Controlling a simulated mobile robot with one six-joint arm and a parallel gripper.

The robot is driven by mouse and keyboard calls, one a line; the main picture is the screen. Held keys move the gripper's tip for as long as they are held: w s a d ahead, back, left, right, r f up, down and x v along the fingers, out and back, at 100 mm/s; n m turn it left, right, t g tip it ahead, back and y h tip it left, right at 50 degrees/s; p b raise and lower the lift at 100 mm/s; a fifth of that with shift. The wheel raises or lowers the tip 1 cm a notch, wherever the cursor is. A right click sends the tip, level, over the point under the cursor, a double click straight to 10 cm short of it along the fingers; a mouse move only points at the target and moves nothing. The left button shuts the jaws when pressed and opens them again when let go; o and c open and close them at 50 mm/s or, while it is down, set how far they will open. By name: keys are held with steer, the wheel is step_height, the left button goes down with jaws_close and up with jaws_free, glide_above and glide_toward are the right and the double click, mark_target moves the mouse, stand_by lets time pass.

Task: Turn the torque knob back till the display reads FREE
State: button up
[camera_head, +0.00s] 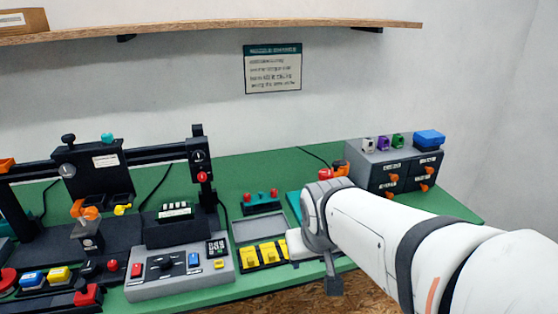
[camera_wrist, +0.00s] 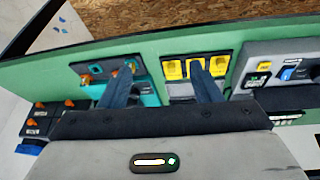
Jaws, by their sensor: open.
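A grey console (camera_head: 150,290) stands on the green bench in the head view. I cannot tell for sure that this is the torque knob, and the display's text is too small to read. My gripper (camera_wrist: 162,68) is open and empty, above the bench between a teal tray and yellow blocks. In the head view my arm mostly hides it.
Yellow blocks (camera_head: 262,254) sit right of the console; the teal tray (camera_wrist: 148,92) is beside them. A grey drawer unit (camera_head: 395,172) with orange handles stands at right. A black gantry (camera_head: 90,165) rises at left. A shelf (camera_head: 200,30) runs along the wall.

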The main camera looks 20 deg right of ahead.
steer(key=shift+o, duration=0.3)
steer(key=w+d+m+t+h+b, duration=0.1)
steer(key=w+d+t+h+b, duration=0.1)
steer(key=w+d, duration=0.5)
steer(key=w+t+b, duration=0.1)
steer(key=w, duration=0.1)
steer(key=shift+w+f+t+b, duration=0.35)
steer(key=shift+t+b, duration=0.05)
steer(key=t+b, duration=0.6)
glide_toward(326, 172)
steer(key=w+d+f+n+t+y+b, duration=0.25)
steer(key=d+f+n+y+b, duration=0.3)
steer(key=y, duration=0.45)
steer(key=shift+n, duration=0.25)
steer(key=b+x, duration=0.1)
steer(key=x, duration=0.1)
steer(key=r+b+x, duration=0.1)
steer(key=x, duration=0.4)
steer(key=shift+w+a+r+b, duration=0.1)
steer(key=shift+a+r+b, duration=0.2)
steer(key=shift+b, duration=0.1)
steer(key=c, duration=1)
steer(key=shift+o, duration=0.2)
